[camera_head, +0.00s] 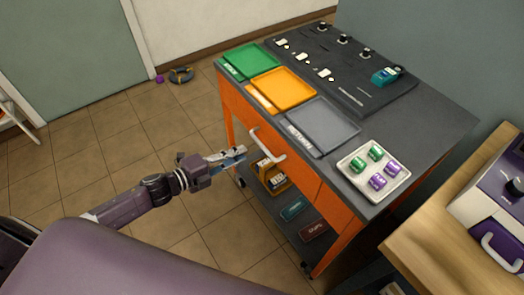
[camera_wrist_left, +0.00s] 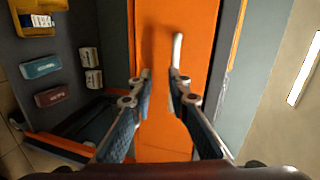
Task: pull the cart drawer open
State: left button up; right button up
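The cart (camera_head: 430,130) has a dark grey top and an orange body. Its orange drawer front (camera_head: 301,177) carries a white bar handle (camera_head: 267,146) and looks flush with the body. The handle (camera_wrist_left: 177,55) also shows in the left wrist view, in front of the orange drawer front (camera_wrist_left: 160,130). My left gripper (camera_head: 240,152) is just short of the handle, at its left in the head view. In the left wrist view its two fingers (camera_wrist_left: 160,74) are apart with nothing held between them; the handle lies beyond the right fingertip. My right gripper is out of view.
Green (camera_head: 250,60), orange (camera_head: 284,88) and grey (camera_head: 322,124) trays and a white tray (camera_head: 352,174) of batteries sit on the cart top. A lower shelf holds a yellow box (camera_head: 271,178) and small boxes. A wooden bench (camera_head: 425,250) stands at right.

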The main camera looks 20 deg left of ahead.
aim_at(262, 144)
pick_arm(q)
jog(key=d+r+m, duration=0.1)
jog(key=d+r+h, duration=0.1)
jog(key=shift+w+d+m, duration=0.15)
jog(key=shift+d+m, duration=0.15)
jog(key=shift+m, duration=0.1)
jog(key=b+x, duration=0.2)
jog(key=x, duration=0.4)
jog(key=shift+w+f, duration=0.1)
jog(key=shift+w, duration=0.15)
jog(key=shift+d, duration=0.1)
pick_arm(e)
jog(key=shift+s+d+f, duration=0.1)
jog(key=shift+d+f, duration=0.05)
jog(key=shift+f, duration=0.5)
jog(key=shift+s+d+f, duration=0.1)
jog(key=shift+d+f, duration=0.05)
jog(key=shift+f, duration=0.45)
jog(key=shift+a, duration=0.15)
pick_arm(q)
grip_shut()
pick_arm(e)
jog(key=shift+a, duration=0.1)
